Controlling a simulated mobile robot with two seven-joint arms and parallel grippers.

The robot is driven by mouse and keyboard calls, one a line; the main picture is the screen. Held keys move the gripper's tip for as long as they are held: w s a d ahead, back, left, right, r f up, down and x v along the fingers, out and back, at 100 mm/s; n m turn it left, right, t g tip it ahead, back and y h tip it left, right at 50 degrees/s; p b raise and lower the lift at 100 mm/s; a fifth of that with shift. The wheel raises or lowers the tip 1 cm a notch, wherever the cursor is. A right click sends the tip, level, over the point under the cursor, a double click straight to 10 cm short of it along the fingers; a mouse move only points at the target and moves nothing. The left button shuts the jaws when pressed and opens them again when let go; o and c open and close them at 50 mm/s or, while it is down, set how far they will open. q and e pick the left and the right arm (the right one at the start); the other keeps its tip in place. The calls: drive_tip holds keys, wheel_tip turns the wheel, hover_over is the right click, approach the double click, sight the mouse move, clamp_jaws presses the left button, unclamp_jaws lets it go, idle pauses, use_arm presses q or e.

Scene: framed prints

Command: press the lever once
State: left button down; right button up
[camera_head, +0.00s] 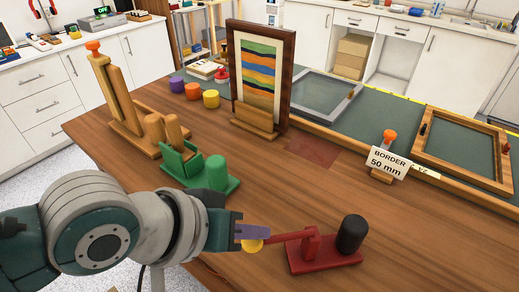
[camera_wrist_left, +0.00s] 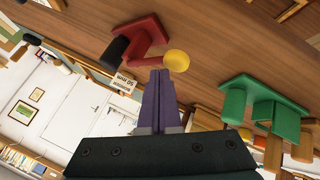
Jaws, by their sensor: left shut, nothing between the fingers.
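The red lever device (camera_head: 322,258) stands on the wooden table near its front edge, with a black cylinder (camera_head: 351,235) at its right end. Its red arm (camera_head: 287,236) reaches left to a yellow knob (camera_head: 253,246). My left gripper (camera_head: 262,232) is shut and empty, its purple fingers directly at the knob and hiding its upper part. In the left wrist view the fingertips (camera_wrist_left: 157,74) are just beside the yellow knob (camera_wrist_left: 177,60); I cannot tell whether they touch it. The red arm looks roughly level. My right gripper is not in view.
A green device (camera_head: 203,172) and a wooden one (camera_head: 125,110) stand to the left on the table. Behind are a framed striped print (camera_head: 260,70), small coloured pots (camera_head: 193,91), a sign reading "BORDER 50 mm" (camera_head: 388,163) and an empty frame (camera_head: 465,147). The table between is clear.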

sight(258, 243)
use_arm(q)
drive_tip(key=shift+a+f+b, duration=0.1)
drive_tip(key=shift+f+b, duration=0.65)
drive_tip(key=shift+f, duration=0.25)
idle(0.6)
drive_tip(key=shift+r, duration=0.1)
idle(0.5)
drive_tip(key=shift+r+p, duration=1.8)
drive_tip(key=shift+p, duration=0.25)
drive_tip(key=shift+r, duration=0.15)
drive_tip(key=r+p, duration=0.5)
drive_tip(key=shift+d, duration=0.35)
drive_tip(key=shift+f, duration=0.15)
